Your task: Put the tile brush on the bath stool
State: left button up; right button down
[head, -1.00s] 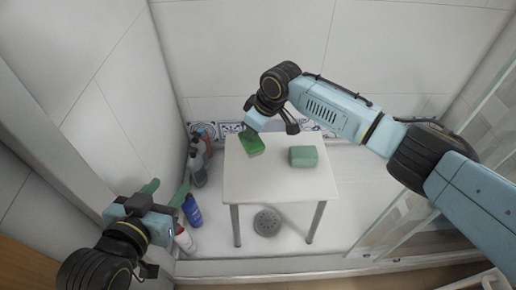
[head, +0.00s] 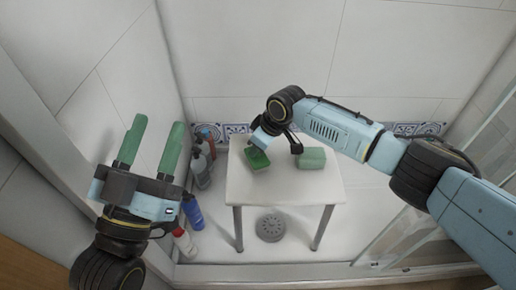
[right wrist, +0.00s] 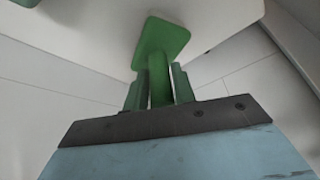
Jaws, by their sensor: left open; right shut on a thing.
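The tile brush (right wrist: 165,38) is green with a rectangular head and a handle. My right gripper (right wrist: 160,85) is shut on its handle, with a finger on each side. In the head view the brush (head: 256,159) is at the left part of the white bath stool (head: 285,190), below the right gripper (head: 262,143). I cannot tell whether it touches the stool top. My left gripper (head: 159,122) is open and empty, left of the stool, with its green fingers pointing up in the picture.
A green block (head: 312,158) lies on the stool, right of the brush. Several bottles, including a blue one (head: 192,211) and a white one with a red cap (head: 184,242), stand left of the stool. A drain (head: 270,228) is under it. Glass panels (head: 420,220) stand at right.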

pick_arm(q)
jog(key=shift+s+r, duration=0.15)
jog(key=shift+r, duration=0.15)
pick_arm(e)
jog(key=shift+f, duration=0.15)
jog(key=c, duration=1.1)
grip_release()
jog(key=shift+f, duration=0.1)
jog(key=shift+c, duration=0.2)
